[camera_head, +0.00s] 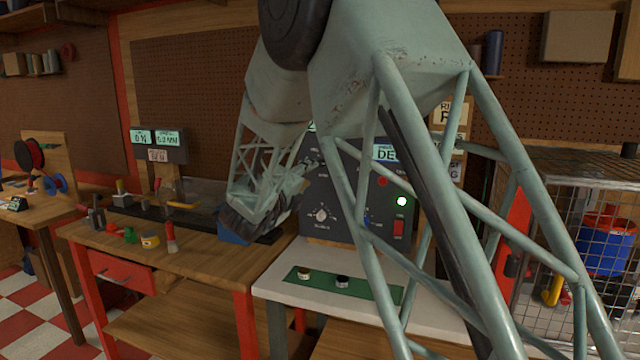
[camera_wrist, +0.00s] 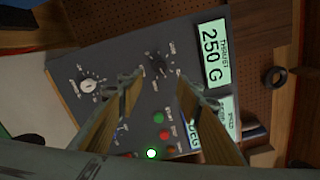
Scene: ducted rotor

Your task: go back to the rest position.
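My arm reaches across the middle of the head view, and my gripper (camera_head: 262,208) hangs in front of the dark control box (camera_head: 330,190). In the wrist view my gripper (camera_wrist: 160,100) shows two separate fingers with a clear gap and nothing between them. The control box face (camera_wrist: 130,70) fills much of that view, turned on its side. It has knobs, red and green buttons, a lit lamp and a display (camera_wrist: 212,55) reading 250 G. I cannot tell how far the fingertips are from the panel. My arm covers part of the box in the head view.
A white-topped bench (camera_head: 300,260) carries a green mat (camera_head: 365,290) with two small round parts. A wooden bench (camera_head: 195,258) at left holds tools and small containers. A wire cage (camera_head: 600,240) with a blue-and-red container stands at right. Pegboard (camera_head: 200,65) lines the back.

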